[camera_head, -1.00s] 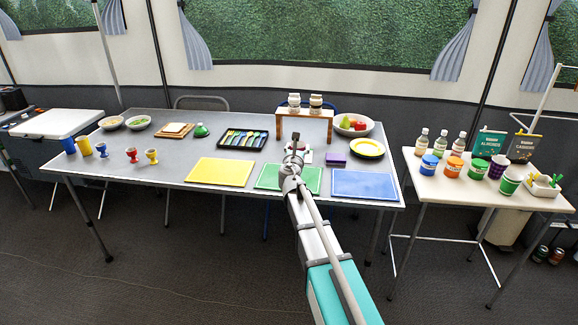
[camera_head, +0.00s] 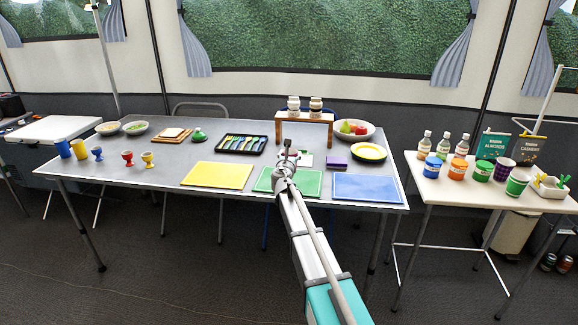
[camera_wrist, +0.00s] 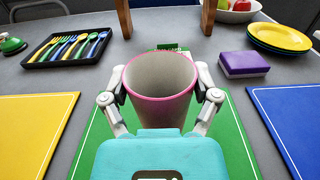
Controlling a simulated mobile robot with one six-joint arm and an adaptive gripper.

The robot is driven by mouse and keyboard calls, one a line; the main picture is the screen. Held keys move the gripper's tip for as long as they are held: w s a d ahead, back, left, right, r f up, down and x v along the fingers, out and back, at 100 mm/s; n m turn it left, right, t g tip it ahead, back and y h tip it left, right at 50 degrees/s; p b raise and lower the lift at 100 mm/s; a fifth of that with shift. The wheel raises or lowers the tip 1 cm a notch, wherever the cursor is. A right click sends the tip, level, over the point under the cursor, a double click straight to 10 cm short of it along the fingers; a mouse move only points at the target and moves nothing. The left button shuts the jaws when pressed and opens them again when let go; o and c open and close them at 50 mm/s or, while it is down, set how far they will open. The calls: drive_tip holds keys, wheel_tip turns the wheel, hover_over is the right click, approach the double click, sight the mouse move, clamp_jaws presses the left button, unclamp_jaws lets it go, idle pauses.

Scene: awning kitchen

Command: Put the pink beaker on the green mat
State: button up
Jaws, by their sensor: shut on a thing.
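In the wrist view, a beaker with a pink rim (camera_wrist: 160,92) and a pale grey inside stands upright between the two fingers of my gripper (camera_wrist: 160,98), which is shut on it. The beaker shows over the green mat (camera_wrist: 232,142); I cannot tell whether its base touches the mat. In the head view, my gripper (camera_head: 288,152) is over the back part of the green mat (camera_head: 305,186), and my arm covers part of it. The beaker is hidden or too small to make out there.
A yellow mat (camera_head: 217,175) lies left and a blue mat (camera_head: 367,187) right of the green one. Behind are a cutlery tray (camera_wrist: 70,48), a purple sponge (camera_wrist: 243,64), yellow plates (camera_wrist: 278,38) and a wooden shelf (camera_head: 305,117). Several cups stand at the left.

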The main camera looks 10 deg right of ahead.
drive_tip(key=shift+w+f+b, duration=0.55)
drive_tip(key=shift+f+b, duration=0.15)
drive_tip(key=shift+b, duration=0.05)
drive_tip(key=shift+s+f+b, duration=0.15)
drive_tip(key=shift+f+b, duration=1.15)
drive_tip(key=shift+f, duration=0.15)
drive_tip(key=o, duration=0.9)
drive_tip(key=shift+r, duration=0.2)
drive_tip(key=v, duration=1.2)
